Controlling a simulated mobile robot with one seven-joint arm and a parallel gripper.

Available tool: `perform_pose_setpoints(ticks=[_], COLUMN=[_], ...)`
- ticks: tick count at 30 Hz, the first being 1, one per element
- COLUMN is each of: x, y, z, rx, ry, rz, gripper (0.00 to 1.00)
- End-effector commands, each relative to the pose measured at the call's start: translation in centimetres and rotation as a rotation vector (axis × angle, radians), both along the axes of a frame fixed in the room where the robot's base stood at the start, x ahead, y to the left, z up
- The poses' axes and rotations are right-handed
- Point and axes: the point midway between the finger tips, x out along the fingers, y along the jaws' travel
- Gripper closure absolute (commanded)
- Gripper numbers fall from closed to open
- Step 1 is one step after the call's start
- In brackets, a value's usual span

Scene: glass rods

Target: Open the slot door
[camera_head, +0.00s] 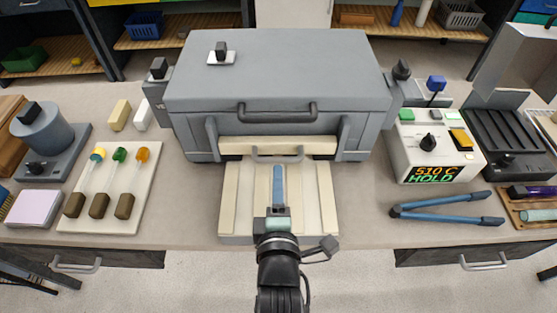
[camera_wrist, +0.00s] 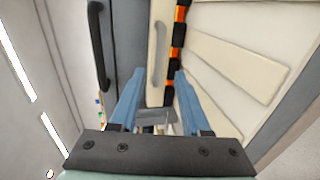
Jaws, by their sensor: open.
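The slot door (camera_head: 232,147) is a cream strip low on the front of the grey furnace (camera_head: 275,70), with a grey bar handle (camera_head: 277,158) on it. In the wrist view the door (camera_wrist: 155,92) and its handle (camera_wrist: 159,50) lie beyond and between my blue fingers. An orange and black glowing strip (camera_wrist: 177,40) shows along the door's lower edge. My gripper (camera_head: 278,168) is open and empty, just in front of the door; its fingertips also show in the wrist view (camera_wrist: 160,72). I see no clear contact with the handle.
Cream slats (camera_head: 240,200) lie below my gripper. A dark lid handle (camera_head: 277,112) is above the slot door.

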Motion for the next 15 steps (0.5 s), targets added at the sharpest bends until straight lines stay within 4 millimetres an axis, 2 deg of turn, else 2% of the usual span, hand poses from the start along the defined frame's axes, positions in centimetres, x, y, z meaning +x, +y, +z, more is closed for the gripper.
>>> perform_pose_setpoints(ticks=[1,6,10,15], x=[1.0,3.7,5.2,6.0], y=[-0.1,-0.1,0.0,-0.1], z=[0.0,-0.6,-1.0,-1.2], rx=[0.000,-0.001,-0.001,0.000], ry=[-0.002,-0.001,-0.002,-0.001], rz=[-0.002,-0.002,0.000,-0.001], gripper=[0.53,0.53,0.53,0.53])
